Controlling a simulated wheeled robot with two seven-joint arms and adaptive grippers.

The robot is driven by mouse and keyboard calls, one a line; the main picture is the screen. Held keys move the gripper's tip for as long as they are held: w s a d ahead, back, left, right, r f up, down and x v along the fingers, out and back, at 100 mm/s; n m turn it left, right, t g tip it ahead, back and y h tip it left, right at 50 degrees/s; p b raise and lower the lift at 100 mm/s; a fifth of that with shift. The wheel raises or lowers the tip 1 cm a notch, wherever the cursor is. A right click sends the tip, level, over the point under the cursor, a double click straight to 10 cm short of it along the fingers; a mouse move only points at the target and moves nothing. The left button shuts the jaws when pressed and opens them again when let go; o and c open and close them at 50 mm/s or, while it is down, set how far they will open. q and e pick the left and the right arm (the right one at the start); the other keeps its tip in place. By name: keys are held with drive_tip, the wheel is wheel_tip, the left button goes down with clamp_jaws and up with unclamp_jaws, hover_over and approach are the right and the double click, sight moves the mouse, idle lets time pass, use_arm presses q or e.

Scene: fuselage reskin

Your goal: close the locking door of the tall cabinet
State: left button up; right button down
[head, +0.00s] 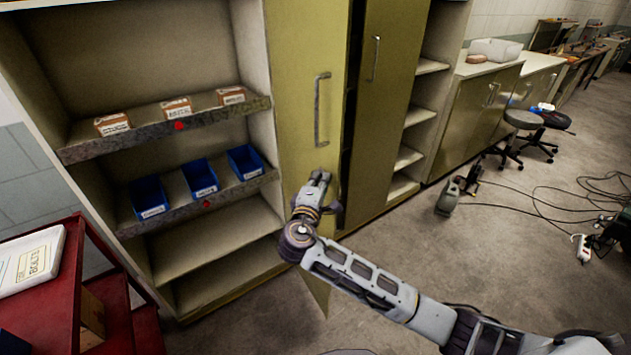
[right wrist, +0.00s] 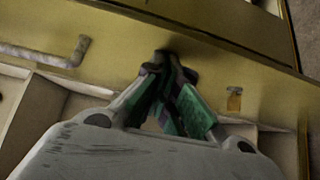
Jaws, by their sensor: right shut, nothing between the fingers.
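The tall cabinet (head: 60,128) stands at the left with its shelves exposed. My right gripper (head: 320,178) is shut and empty, at the door's face below the handle. In the right wrist view the shut fingertips (right wrist: 165,58) are against or very close to the door panel (right wrist: 110,35); I cannot tell whether they touch. The handle (right wrist: 45,53) lies to their left and a small lock plate (right wrist: 234,98) to their right. My left gripper is not in view.
Boxes (head: 176,108) and blue bins (head: 200,178) sit on the cabinet shelves. A red cart (head: 55,300) stands at the lower left, near the cabinet. A second yellow-green door (head: 385,100) is behind. Cables (head: 540,205) lie on the floor at right.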

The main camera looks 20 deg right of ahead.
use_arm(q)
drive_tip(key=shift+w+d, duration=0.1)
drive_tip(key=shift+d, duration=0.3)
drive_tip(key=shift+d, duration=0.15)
